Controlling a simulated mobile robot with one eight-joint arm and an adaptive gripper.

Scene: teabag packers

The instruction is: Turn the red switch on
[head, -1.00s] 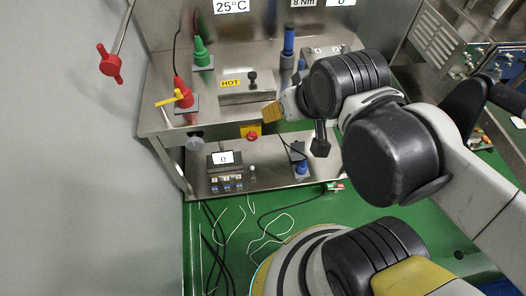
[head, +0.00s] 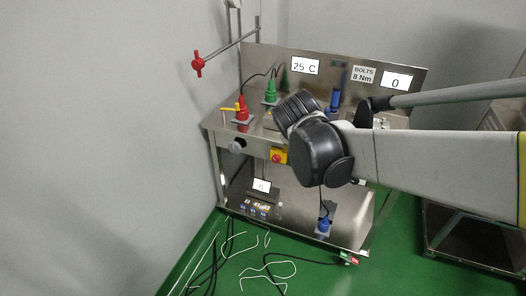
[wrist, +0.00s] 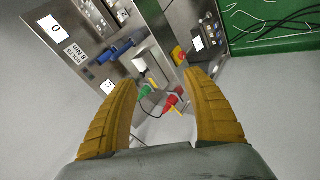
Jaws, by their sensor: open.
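A red rotary switch (head: 278,156) sits on a yellow plate on the front edge of the steel bench. It also shows small in the wrist view (wrist: 178,54), beyond the fingers; its on or off position is too small to read. My gripper (wrist: 162,80) is open with nothing between its two yellow fingers. It is apart from the switch. In the head view the fingers are hidden behind my arm.
The steel bench (head: 222,131) holds a red connector (head: 242,112) and a green connector (head: 270,92). A red handle (head: 197,63) sticks out at the left. A small display unit (head: 261,187) stands on the lower shelf. Cables lie on the green floor (head: 305,275).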

